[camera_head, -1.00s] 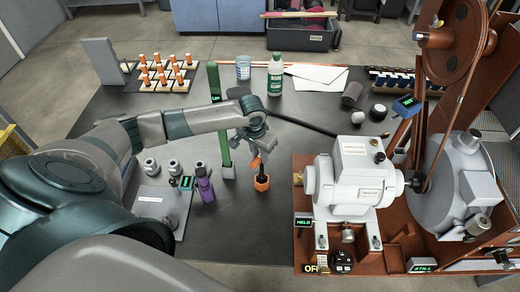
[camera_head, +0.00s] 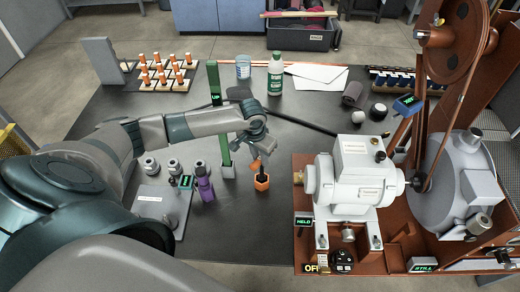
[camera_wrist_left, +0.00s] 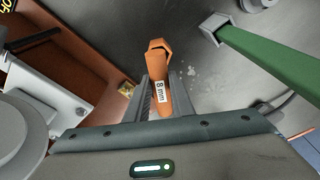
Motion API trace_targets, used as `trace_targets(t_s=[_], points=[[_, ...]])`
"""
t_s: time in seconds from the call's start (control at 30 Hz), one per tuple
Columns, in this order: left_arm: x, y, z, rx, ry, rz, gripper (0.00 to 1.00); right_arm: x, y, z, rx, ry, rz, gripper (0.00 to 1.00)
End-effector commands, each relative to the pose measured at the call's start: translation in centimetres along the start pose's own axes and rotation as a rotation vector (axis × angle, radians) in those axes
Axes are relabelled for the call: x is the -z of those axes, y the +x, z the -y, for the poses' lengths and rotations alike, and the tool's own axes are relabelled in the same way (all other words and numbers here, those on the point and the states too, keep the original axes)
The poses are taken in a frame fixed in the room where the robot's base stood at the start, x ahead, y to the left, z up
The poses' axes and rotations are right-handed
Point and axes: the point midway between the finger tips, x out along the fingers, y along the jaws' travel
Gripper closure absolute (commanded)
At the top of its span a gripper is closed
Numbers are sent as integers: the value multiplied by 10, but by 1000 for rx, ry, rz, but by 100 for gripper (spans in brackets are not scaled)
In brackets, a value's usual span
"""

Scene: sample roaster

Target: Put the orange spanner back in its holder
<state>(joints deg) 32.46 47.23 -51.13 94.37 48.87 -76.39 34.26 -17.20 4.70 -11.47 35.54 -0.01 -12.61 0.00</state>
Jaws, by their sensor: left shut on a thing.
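My left gripper (camera_head: 260,155) is shut on the orange spanner (camera_head: 261,183), above the dark table between the green bar and the white machine. In the left wrist view the spanner (camera_wrist_left: 158,75) sits between the two fingers of the left gripper (camera_wrist_left: 166,98). Its hexagonal head points away from the gripper, and a white label on it reads 8 mm. The fingers and the wrist hide part of it. I cannot pick out the spanner's holder with certainty. My right gripper is not in view.
A green bar (camera_head: 223,140) stands close left of the gripper, with a purple item (camera_head: 204,187) further left. The white machine (camera_head: 350,180) on its brown base stands to the right. A green-labelled bottle (camera_head: 275,75) is behind. The table front is mostly clear.

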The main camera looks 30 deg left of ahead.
Motion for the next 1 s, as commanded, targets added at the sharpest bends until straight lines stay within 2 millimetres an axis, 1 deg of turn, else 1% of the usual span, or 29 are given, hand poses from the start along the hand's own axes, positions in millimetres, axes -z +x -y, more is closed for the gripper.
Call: trace_targets(t_s=[1.0], points=[[-3, 24, 0, -1, -1, -1, 100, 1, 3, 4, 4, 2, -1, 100]])
